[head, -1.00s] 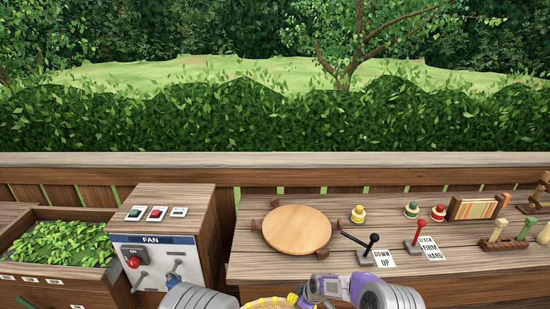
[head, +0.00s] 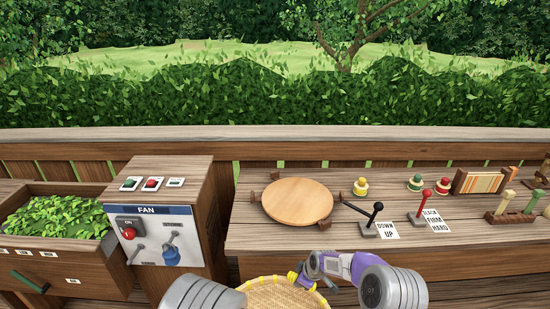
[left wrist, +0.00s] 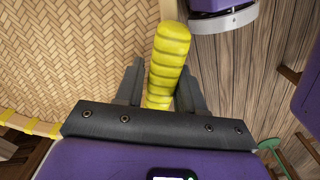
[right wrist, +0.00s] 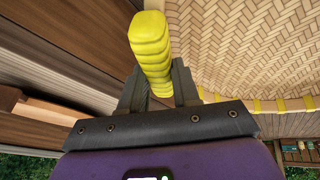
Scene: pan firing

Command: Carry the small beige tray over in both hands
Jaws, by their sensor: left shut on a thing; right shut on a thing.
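The small beige tray (head: 275,294) is a woven basket-like tray with a yellow-wrapped rim, at the bottom middle of the head view, cut off by the frame edge. Its weave fills much of the left wrist view (left wrist: 75,60) and the right wrist view (right wrist: 240,45). My left gripper (left wrist: 160,85) is shut on a yellow wrapped handle (left wrist: 170,50) of the tray. My right gripper (right wrist: 155,85) is shut on another yellow handle (right wrist: 150,40); in the head view it is at the tray's right rim. My left gripper's fingers are hidden in the head view.
A counter with a round wooden board (head: 297,201), a black lever (head: 375,213) and a red lever (head: 440,190) lies ahead. A fan box (head: 158,225) stands left, beside a bin (head: 75,250) of green leaves (head: 58,216). A hedge is behind the railing.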

